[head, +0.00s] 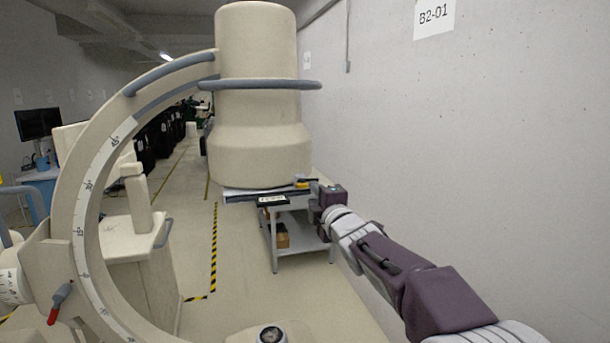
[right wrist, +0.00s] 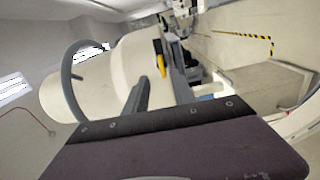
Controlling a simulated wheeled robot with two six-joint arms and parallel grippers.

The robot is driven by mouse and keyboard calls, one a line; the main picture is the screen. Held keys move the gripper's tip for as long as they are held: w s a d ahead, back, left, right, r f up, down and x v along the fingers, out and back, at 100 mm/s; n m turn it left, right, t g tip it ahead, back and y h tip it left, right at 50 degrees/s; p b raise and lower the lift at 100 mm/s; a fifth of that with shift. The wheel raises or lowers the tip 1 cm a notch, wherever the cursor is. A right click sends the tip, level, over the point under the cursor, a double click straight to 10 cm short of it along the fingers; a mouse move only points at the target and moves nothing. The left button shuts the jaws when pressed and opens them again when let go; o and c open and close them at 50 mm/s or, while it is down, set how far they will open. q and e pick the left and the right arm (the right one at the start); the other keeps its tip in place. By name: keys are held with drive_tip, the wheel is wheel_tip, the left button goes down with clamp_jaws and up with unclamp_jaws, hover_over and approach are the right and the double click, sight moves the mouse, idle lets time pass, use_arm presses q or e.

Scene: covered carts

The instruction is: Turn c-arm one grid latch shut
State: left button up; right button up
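The c-arm (head: 70,200) curves up at the left, with a big cream cylinder head (head: 257,90) at its top end. A flat grid tray (head: 240,196) sits under the head, with a small black-and-white label (head: 272,200). A yellow latch (head: 303,184) with a dark part is at the tray's right end; it also shows in the right wrist view (right wrist: 161,65). My right gripper (head: 318,190) is just right of the latch. In the right wrist view its two dark fingers (right wrist: 160,90) stand apart with the latch beyond them. Contact is unclear. My left gripper is out of view.
A grey wall with a B2-01 sign (head: 434,17) runs close along the right. A grey shelf cart (head: 300,240) stands beneath the head. A red-tipped lever (head: 57,305) is on the c-arm's lower left. Open floor with striped tape (head: 214,240) lies between.

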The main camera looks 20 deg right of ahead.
sight(305, 186)
drive_tip(key=w+p, duration=0.2)
drive_tip(key=w, duration=0.1)
drive_tip(key=w+p, duration=0.1)
drive_tip(key=w, duration=0.1)
drive_tip(key=w+p, duration=0.2)
drive_tip(key=w, duration=0.1)
drive_tip(key=shift+w+a+p, duration=0.3)
drive_tip(key=shift+w+a, duration=0.05)
drive_tip(key=shift+w+d+f, duration=0.15)
drive_tip(key=shift+w, duration=0.15)
drive_tip(key=shift+s, duration=0.15)
clamp_jaws()
